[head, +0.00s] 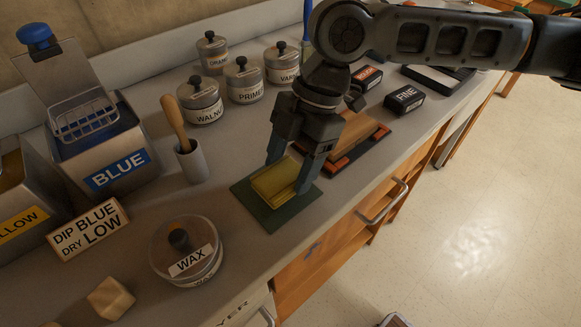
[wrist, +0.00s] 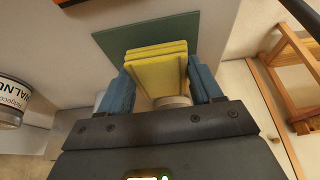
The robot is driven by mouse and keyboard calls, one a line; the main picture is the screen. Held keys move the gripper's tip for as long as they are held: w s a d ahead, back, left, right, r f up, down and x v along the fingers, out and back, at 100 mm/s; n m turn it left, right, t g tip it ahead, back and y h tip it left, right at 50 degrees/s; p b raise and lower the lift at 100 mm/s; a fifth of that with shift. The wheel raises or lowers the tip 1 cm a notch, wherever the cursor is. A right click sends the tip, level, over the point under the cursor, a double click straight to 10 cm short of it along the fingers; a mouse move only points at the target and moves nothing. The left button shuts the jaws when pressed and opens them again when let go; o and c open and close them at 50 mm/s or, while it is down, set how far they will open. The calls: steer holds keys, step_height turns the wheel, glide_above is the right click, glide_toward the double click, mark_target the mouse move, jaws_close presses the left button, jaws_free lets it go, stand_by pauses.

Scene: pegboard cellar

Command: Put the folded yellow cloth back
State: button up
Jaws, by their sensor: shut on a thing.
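The folded yellow cloth (head: 272,184) is over the dark green mat (head: 247,192) on the counter. My gripper (head: 288,178) points down at it from above, with a blue finger on either side. In the wrist view the cloth (wrist: 157,68) sits between the two blue fingers of my gripper (wrist: 160,88), which are shut on it. The green mat (wrist: 112,42) shows behind the cloth there. I cannot tell whether the cloth touches the mat or is held just above it.
A WAX jar (head: 186,250) and a grey cup with a wooden handle (head: 190,160) stand left of the mat. Several labelled jars stand behind. A wooden block in a clamp-like holder (head: 352,143) and a FINE block (head: 403,100) are to the right. A drawer handle (head: 383,202) juts from the counter front.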

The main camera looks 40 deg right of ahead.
steer(key=shift+f, duration=0.9)
steer(key=shift+f, duration=0.1)
steer(key=o, duration=0.9)
steer(key=shift+o, duration=0.2)
steer(key=v, duration=1.2)
